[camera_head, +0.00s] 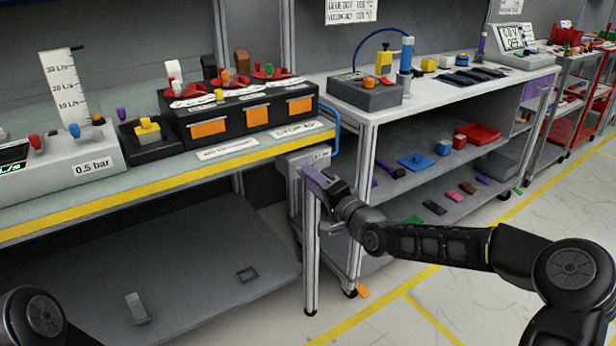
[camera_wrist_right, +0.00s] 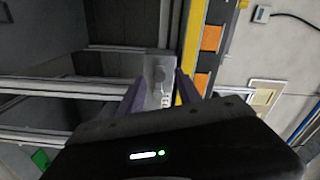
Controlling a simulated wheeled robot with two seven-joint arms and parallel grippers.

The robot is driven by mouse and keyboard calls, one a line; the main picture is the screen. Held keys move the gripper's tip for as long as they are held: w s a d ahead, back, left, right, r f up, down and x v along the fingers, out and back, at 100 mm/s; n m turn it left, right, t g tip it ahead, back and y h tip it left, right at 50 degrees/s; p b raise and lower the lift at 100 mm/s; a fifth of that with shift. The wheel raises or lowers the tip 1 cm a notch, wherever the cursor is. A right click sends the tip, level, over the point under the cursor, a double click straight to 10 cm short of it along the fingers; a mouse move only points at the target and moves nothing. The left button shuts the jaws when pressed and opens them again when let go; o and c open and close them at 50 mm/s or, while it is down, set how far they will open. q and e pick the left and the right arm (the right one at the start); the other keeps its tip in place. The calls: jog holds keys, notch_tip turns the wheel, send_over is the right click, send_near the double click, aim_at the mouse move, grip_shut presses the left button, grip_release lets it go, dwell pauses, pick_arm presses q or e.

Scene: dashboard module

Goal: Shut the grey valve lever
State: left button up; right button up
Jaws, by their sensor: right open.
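A grey box or plate (camera_head: 296,190) is mounted at the right end of the left workbench, partly hidden behind my right gripper. In the right wrist view, a grey panel (camera_wrist_right: 160,62) with a darker round grey part (camera_wrist_right: 158,75) shows between my fingers; it may be the valve, but I cannot make out the lever's shape or position. My right gripper (camera_head: 318,186) is open in front of the box, and its purple fingers (camera_wrist_right: 157,90) stand on either side of the panel in the wrist view. I cannot tell whether they touch it. My left gripper is out of view.
The left workbench has a yellow front edge (camera_head: 110,201) and carries a black box with orange panels (camera_head: 252,117). A second bench (camera_head: 450,102) with shelves stands to the right. Open floor (camera_head: 480,290) lies in front.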

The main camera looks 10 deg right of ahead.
jog(key=v, duration=0.5)
jog(key=shift+s+p, duration=0.1)
jog(key=shift+p, duration=0.2)
jog(key=s+a+f+n+g+h, duration=0.15)
jog(key=s+f, duration=0.25)
jog(key=f, duration=0.5)
jog(key=s+a+f+n+g, duration=0.1)
jog(key=s+a+f+g, duration=0.15)
jog(key=s+f, duration=0.45)
jog(key=s+a+f+n+g, duration=0.1)
jog(key=s+f+n+g, duration=0.15)
jog(key=f, duration=0.85)
jog(key=s+a+f+n+g, duration=0.1)
jog(key=s+a+f+g, duration=0.15)
jog(key=s+f, duration=0.45)
jog(key=s+a+f+n+g+h, duration=0.1)
jog(key=s+f+g, duration=0.25)
jog(key=s, duration=0.75)
jog(key=s+a+f+n+g, duration=0.1)
jog(key=s+a+f+g, duration=0.15)
jog(key=s+f, duration=0.45)
notch_tip(320, 180, up, 21)
jog(key=s+p, duration=0.2)
jog(key=p, duration=1.7)
jog(key=shift+a+g, duration=0.4)
